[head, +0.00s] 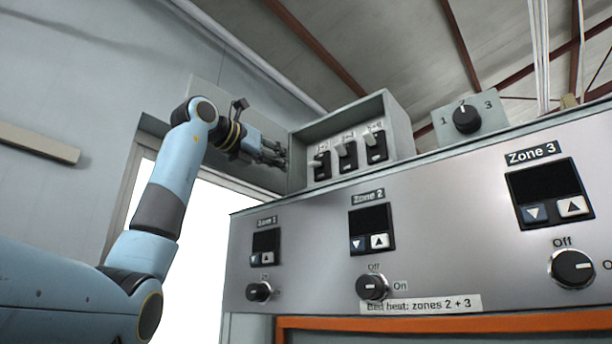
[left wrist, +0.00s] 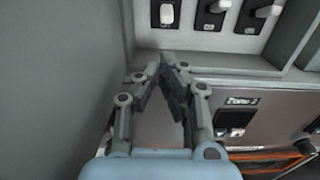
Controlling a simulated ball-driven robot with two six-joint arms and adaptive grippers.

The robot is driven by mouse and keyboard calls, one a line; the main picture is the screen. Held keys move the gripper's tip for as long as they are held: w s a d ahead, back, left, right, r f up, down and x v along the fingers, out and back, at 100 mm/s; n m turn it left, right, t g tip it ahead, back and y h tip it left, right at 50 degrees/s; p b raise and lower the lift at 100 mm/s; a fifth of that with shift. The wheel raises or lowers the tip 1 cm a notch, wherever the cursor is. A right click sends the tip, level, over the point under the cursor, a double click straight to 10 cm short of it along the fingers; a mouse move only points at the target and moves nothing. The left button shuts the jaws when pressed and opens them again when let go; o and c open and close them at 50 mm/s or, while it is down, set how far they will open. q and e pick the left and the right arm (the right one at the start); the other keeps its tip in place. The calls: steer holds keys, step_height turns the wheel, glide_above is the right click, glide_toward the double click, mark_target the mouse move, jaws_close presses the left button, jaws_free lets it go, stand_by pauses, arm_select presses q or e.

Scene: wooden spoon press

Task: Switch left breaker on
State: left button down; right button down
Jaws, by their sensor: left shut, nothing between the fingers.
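The left breaker (head: 323,167) is a black switch with a white lever, at the left of a row of three in a grey open-fronted box (head: 398,125). It also shows at the top of the left wrist view (left wrist: 168,14), partly cut off by the frame. I cannot tell for sure whether its lever is on or off. My left gripper (head: 282,154) is at the box's left side, just left of the left breaker and apart from its lever. In the left wrist view its fingertips (left wrist: 170,64) are together and empty, below the breaker. My right gripper is out of view.
The middle breaker (head: 347,155) and right breaker (head: 376,148) sit close beside the left one. The box's side wall and lower ledge (left wrist: 220,65) border the gripper. Below is a metal panel (head: 310,240) with zone displays and knobs. A three-position dial (head: 467,119) stands right.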

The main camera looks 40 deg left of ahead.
mark_target(316, 165)
arm_select(q)
steer(key=shift+w+d, duration=0.1)
steer(key=shift+w, duration=0.05)
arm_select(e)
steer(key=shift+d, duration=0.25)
